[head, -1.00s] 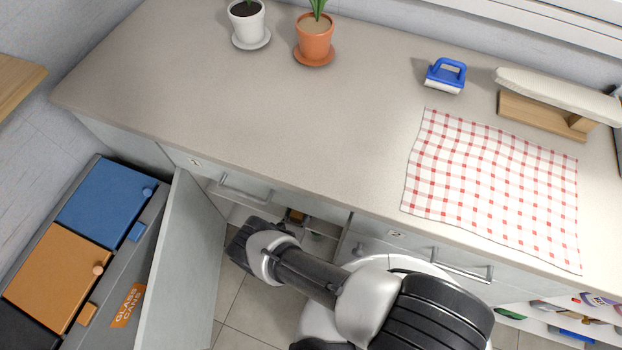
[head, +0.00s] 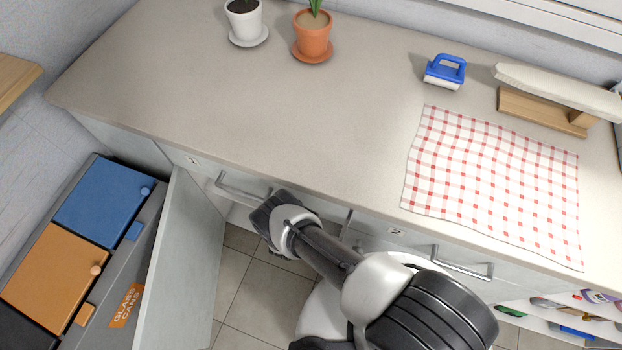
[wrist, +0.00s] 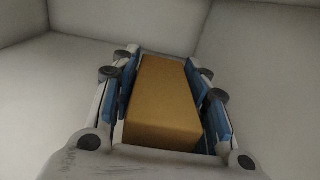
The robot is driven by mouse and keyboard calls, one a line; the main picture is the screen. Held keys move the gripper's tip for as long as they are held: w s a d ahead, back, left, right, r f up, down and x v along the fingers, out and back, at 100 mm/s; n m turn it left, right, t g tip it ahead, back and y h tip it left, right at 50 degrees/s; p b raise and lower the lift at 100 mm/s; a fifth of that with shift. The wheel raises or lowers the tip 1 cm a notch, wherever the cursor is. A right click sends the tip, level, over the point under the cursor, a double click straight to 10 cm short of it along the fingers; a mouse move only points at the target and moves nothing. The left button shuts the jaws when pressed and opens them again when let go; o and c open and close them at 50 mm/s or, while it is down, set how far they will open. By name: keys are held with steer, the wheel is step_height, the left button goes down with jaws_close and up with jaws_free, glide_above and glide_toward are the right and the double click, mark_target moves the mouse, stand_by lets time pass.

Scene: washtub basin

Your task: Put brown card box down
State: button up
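The brown card box (wrist: 163,105) lies between the blue-padded fingers of my gripper (wrist: 165,85) in the wrist view, with a pad along each side. The gripper looks shut on it. Around it are plain pale surfaces, like the inside of a cabinet. In the head view my arm reaches down to the cabinet front below the counter edge, and my wrist is at the opening beside the open cabinet door (head: 180,265). The fingers and the box are hidden there.
The counter (head: 250,120) holds a white pot (head: 245,22), a terracotta pot (head: 313,38), a blue brush (head: 445,72), a checked cloth (head: 490,185) and an ironing board (head: 555,95). Coloured bins (head: 105,205) stand left of the open door. An open shelf (head: 570,325) is at lower right.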

steer(key=shift+o, duration=1.4)
steer(key=shift+s, duration=0.1)
steer(key=v, duration=1.2)
